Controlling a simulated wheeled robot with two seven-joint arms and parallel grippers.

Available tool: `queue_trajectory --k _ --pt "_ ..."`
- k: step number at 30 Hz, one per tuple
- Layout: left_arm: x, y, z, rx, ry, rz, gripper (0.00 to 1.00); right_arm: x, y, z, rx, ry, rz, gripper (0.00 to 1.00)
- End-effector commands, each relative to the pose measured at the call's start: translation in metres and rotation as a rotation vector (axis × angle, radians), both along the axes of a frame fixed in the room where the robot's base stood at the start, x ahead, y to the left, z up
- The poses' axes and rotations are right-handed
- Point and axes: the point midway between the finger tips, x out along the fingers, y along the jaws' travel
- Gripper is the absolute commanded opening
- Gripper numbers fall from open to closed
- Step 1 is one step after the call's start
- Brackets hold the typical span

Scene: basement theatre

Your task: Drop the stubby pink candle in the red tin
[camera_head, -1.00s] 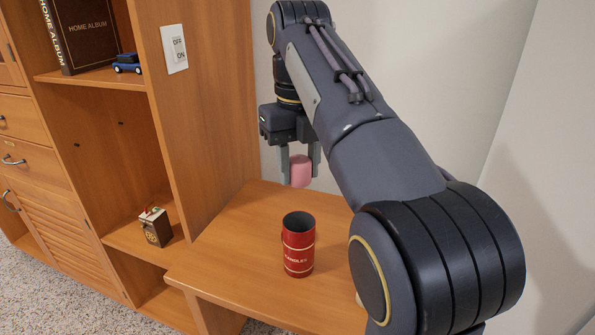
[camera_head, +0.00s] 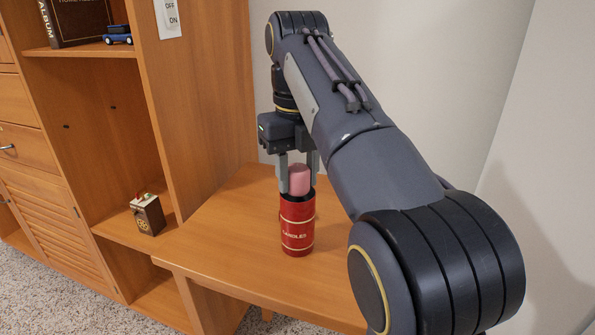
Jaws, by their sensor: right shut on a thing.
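The red tin (camera_head: 297,226), with gold bands and the word CANDLES, stands upright on the wooden desk top. My right gripper (camera_head: 298,182) points down at the tin's mouth, shut on the stubby pink candle (camera_head: 300,178). The candle is upright at the tin's opening, and its lower end is hidden by the tin's rim. I cannot tell how deep it sits or whether it touches the rim. The fingertips are at rim height. My left gripper is not in view.
The desk top (camera_head: 225,222) is clear around the tin. A tall cabinet side panel rises to the left. A small dark box (camera_head: 148,214) sits on a low shelf, and a blue toy car (camera_head: 117,36) and an album (camera_head: 80,20) on an upper shelf. A wall stands behind.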

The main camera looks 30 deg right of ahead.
Motion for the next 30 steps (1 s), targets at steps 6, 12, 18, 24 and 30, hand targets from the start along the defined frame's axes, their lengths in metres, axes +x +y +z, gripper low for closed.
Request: queue_trajectory --k 6,12,18,24,30 --pt "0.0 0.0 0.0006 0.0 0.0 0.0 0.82 0.0 0.0 0.0005 0.0 0.0 0.0 0.38" --pt "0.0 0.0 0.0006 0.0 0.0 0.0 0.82 0.0 0.0 0.0004 0.0 0.0 0.0 0.62" --pt "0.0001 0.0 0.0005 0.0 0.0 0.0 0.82 0.0 0.0 0.0004 0.0 0.0 0.0 0.62" --pt "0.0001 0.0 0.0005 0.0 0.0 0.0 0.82 0.0 0.0 0.0004 0.0 0.0 0.0 0.62" --pt "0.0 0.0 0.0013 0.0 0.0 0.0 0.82 0.0 0.0 0.0013 0.0 0.0 0.0 0.62"
